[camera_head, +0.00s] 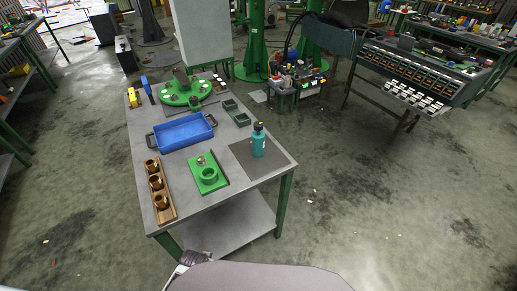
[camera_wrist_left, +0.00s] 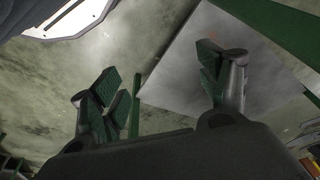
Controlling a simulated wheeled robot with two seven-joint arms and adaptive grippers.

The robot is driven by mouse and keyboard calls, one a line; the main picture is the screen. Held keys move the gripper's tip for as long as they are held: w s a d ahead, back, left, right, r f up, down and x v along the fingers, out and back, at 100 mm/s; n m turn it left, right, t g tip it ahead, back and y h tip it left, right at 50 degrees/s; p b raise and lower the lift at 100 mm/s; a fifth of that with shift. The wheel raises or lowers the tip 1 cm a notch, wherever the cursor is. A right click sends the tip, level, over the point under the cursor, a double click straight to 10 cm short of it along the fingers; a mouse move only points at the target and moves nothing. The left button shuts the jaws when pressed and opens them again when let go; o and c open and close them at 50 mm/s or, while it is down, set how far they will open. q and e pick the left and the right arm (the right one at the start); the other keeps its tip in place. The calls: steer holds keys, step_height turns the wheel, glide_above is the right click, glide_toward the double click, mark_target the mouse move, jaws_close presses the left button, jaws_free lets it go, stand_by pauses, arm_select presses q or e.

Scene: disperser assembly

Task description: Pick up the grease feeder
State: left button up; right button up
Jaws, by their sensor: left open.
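A teal bottle with a dark cap (camera_head: 258,140), which looks like the grease feeder, stands upright on a dark square mat (camera_head: 278,160) at the right front of the workbench (camera_head: 225,212). My left gripper (camera_wrist_left: 163,90) is open and empty in the left wrist view, with its two fingers wide apart. In the head view a small grey part, probably of my left gripper (camera_head: 188,260), shows in front of the bench's near edge, well away from the bottle. The bottle is not visible in the left wrist view. My right gripper is not in view.
On the bench are a wooden tray (camera_head: 150,168) with brass-coloured cups, a green plate with a ring (camera_head: 208,173), a blue bin (camera_head: 181,141), small green trays (camera_head: 237,118) and a round green fixture (camera_head: 185,90). A lower shelf (camera_head: 240,230) sits under the bench.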

arm_select(q)
steer(key=w+d+r+n+t+h+b, duration=0.15)
steer(key=w+d+r+n+h, duration=0.3)
steer(key=r, duration=0.45)
steer(key=w+d+r+n+t+h, duration=0.1)
steer(key=w+d+r+n+t, duration=0.3)
steer(key=w+r, duration=0.4)
steer(key=w+d+r+n+t+h, duration=0.15)
steer(key=w+d+r+n, duration=0.3)
steer(key=r, duration=0.55)
steer(key=w+a+r+n+t, duration=0.1)
steer(key=w+r+n+t, duration=0.2)
steer(key=w+n, duration=0.3)
steer(key=w+a+r+n+t+h, duration=0.1)
steer(key=w+r+n+t, duration=0.2)
steer(key=n, duration=1)
steer(key=w+r, duration=0.2)
steer(key=w, duration=0.2)
steer(key=shift+a+r, duration=0.15)
steer(key=shift+a, duration=0.15)
